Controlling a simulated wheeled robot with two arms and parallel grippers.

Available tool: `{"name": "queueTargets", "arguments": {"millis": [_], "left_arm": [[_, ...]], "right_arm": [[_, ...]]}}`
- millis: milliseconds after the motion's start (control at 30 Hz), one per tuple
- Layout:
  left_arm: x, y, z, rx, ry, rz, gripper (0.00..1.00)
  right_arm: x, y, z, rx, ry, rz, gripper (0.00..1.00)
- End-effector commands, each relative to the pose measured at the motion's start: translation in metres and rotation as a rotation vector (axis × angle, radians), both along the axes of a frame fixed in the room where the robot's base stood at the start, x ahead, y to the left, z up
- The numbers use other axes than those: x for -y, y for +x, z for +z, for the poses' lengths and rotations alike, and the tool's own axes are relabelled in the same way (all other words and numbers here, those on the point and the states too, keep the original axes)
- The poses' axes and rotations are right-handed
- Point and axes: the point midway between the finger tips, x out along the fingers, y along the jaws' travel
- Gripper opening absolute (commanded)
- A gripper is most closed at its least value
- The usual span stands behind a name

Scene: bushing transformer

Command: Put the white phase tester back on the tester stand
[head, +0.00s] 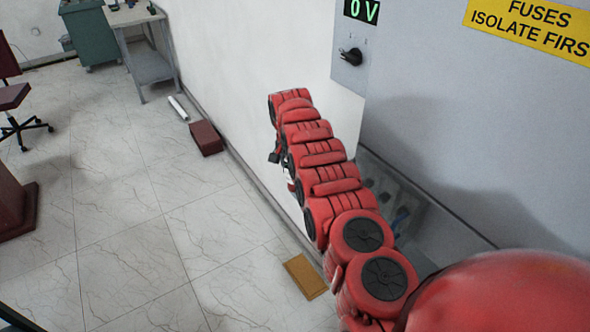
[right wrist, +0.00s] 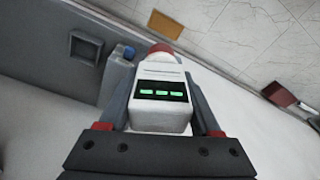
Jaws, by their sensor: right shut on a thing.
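In the right wrist view, the white phase tester (right wrist: 160,118) has a dark display with green marks and a red tip at its far end. My right gripper (right wrist: 160,100) is shut on it, with a finger along each side. In the head view, my right gripper (head: 275,155) is a small dark shape beside my red arm, near the white wall. A bit of white, possibly the tester, shows just below it, mostly hidden by the arm. I cannot pick out the tester stand for sure in either view. My left gripper is not in view.
A dark red block (head: 205,138) and a yellow-brown plate (head: 305,277) lie on the tiled floor. A grey panel carries a black knob (head: 351,57).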

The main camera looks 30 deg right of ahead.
Motion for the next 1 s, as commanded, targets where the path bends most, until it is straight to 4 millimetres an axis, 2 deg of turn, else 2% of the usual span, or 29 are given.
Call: {"name": "queueTargets", "arguments": {"millis": [1000], "left_arm": [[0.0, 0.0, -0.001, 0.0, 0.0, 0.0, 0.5]], "right_arm": [[-0.006, 0.0, -0.015, -0.003, 0.0, 0.016, 0.0]]}}
